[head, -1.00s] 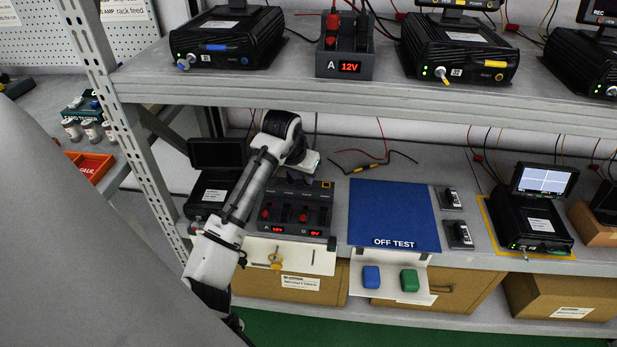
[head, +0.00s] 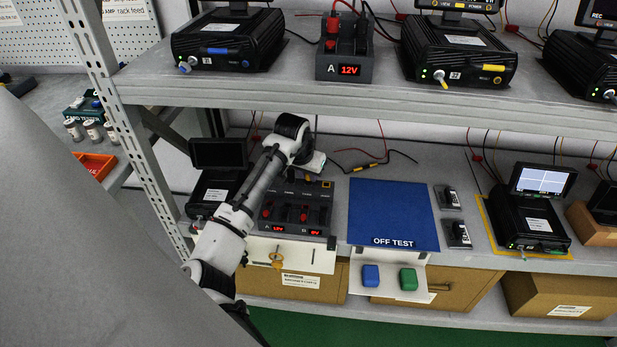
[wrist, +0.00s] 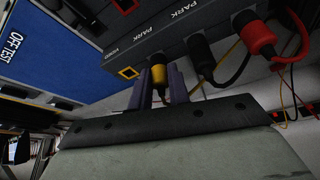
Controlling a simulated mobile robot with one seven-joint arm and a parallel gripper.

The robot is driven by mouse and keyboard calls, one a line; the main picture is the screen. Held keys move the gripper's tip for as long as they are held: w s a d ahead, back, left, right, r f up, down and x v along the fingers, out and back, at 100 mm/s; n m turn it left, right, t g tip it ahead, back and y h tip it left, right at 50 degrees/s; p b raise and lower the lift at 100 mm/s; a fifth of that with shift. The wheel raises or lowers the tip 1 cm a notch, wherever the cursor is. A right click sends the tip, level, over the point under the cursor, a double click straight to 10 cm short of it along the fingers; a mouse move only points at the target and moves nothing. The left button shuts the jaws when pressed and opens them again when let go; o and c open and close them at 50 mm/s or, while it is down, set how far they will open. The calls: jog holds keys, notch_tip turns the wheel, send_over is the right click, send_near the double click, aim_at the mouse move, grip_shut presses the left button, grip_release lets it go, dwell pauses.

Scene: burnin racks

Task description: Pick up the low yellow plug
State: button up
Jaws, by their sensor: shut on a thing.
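In the wrist view, the low yellow plug (wrist: 159,77) sits between the two purple-grey fingers of my gripper (wrist: 159,84), which is shut on it. The plug's dark top end meets the face of the dark supply box (wrist: 120,48), by a PARK label; I cannot tell how deep it sits. In the head view, my gripper (head: 311,174) is at the back of the supply box (head: 320,211) on the lower shelf, and the plug is hidden there.
In the wrist view, a black plug (wrist: 202,50) and a red plug (wrist: 252,33) with cables stand close beside the yellow one. The blue OFF TEST mat (head: 392,212) is clear. The upper shelf edge (head: 400,107) runs above my arm.

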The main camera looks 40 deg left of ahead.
jog(key=shift+r, duration=0.1)
jog(key=shift+r, duration=0.25)
jog(key=b+v, duration=0.1)
jog(key=v, duration=0.1)
jog(key=shift+r, duration=0.35)
jog(key=s+d+b, duration=0.1)
jog(key=s, duration=0.4)
jog(key=s+d+b, duration=0.1)
jog(key=s, duration=0.5)
jog(key=s+d+b, duration=0.1)
jog(key=s+d, duration=0.1)
jog(key=s, duration=0.3)
jog(key=shift+s+r, duration=0.1)
jog(key=shift+s, duration=0.3)
